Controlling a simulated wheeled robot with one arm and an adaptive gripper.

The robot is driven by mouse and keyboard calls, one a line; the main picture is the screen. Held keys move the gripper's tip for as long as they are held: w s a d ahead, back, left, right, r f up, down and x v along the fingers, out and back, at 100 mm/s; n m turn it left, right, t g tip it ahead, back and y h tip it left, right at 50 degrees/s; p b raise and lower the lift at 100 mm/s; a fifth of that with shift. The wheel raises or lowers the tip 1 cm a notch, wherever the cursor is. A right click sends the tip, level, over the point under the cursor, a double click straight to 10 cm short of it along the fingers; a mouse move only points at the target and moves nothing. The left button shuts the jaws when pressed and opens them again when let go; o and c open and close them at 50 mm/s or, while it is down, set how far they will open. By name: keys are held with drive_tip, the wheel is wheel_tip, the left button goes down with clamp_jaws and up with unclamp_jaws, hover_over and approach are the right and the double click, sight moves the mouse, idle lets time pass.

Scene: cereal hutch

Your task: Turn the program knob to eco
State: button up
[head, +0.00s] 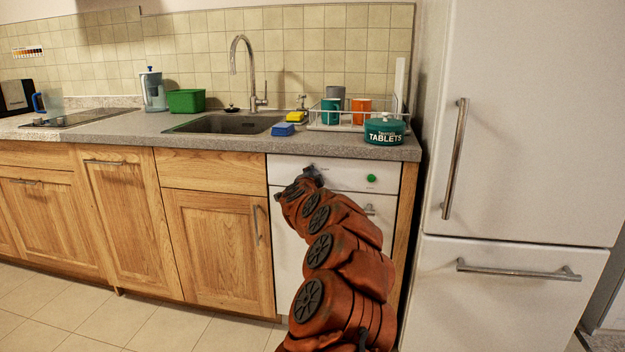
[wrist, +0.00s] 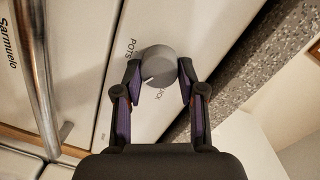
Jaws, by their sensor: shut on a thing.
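The grey round program knob (wrist: 158,64) is on the white dishwasher panel (head: 345,175). In the wrist view my gripper (wrist: 160,76) has its two fingers on either side of the knob, shut on it. A small pale mark on the knob faces toward the lower left of that view. The label "POTS" shows beside the knob, and a label ending in "CK" is partly hidden by a finger. I cannot see an eco label. In the head view my gripper (head: 312,174) is at the panel's left part and hides the knob.
A green button (head: 371,178) is on the panel's right. The metal dishwasher handle (wrist: 38,75) runs along the wrist view's left. The worktop edge (wrist: 232,75) lies close beside the knob. A tablets tub (head: 385,132) stands above. The fridge (head: 530,130) is to the right.

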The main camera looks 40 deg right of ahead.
drive_tip(key=o, duration=1.1)
drive_tip(key=shift+o, duration=0.2)
drive_tip(key=v, duration=1.2)
drive_tip(key=shift+a, duration=0.1)
idle(0.3)
